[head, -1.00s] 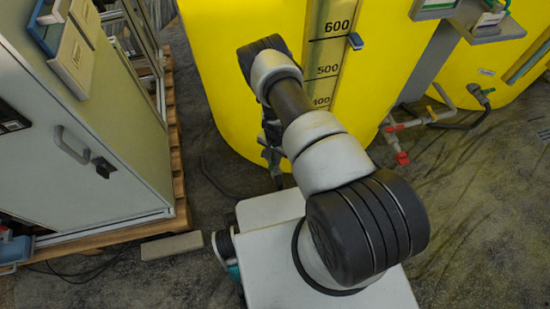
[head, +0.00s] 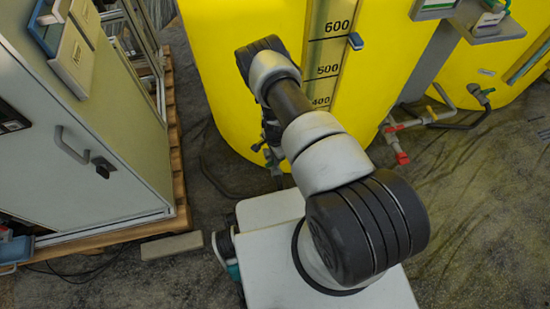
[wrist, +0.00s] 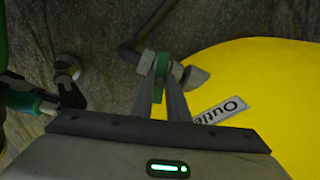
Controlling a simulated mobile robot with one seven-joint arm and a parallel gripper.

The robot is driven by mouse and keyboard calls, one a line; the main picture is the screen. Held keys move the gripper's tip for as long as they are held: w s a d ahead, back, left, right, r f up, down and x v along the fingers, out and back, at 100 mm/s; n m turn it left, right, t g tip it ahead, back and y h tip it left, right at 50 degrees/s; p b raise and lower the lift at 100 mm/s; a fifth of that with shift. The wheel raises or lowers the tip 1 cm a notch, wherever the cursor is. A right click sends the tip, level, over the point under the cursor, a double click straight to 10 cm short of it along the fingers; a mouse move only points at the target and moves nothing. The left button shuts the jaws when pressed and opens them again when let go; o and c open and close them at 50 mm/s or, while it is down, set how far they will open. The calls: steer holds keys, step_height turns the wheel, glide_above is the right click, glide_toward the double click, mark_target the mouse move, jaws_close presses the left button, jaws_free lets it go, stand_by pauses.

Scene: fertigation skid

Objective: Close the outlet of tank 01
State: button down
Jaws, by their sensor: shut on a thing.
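The large yellow tank (head: 235,50) with a level scale stands in front of me in the head view; its number is not visible. In the wrist view its yellow wall (wrist: 270,75) fills the right side, with an outlet label (wrist: 222,110), partly readable. My gripper (wrist: 162,68) is shut on the green valve handle (wrist: 160,75) beside this label. A grey pipe (wrist: 132,52) leads off behind the handle. In the head view my arm hides most of the gripper and valve.
A grey cabinet (head: 75,150) stands on a wooden pallet (head: 177,165) at left. A second yellow tank (head: 480,65) and a pipe with red fittings (head: 402,157) are at right. In the wrist view, another fitting with a black knob (wrist: 67,66) is close on the left.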

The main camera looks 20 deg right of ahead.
steer(key=c, duration=1.7)
jaws_free()
steer(key=shift+r, duration=0.15)
step_height(320, 180, up, 17)
steer(key=p, duration=0.5)
steer(key=shift+r, duration=0.1)
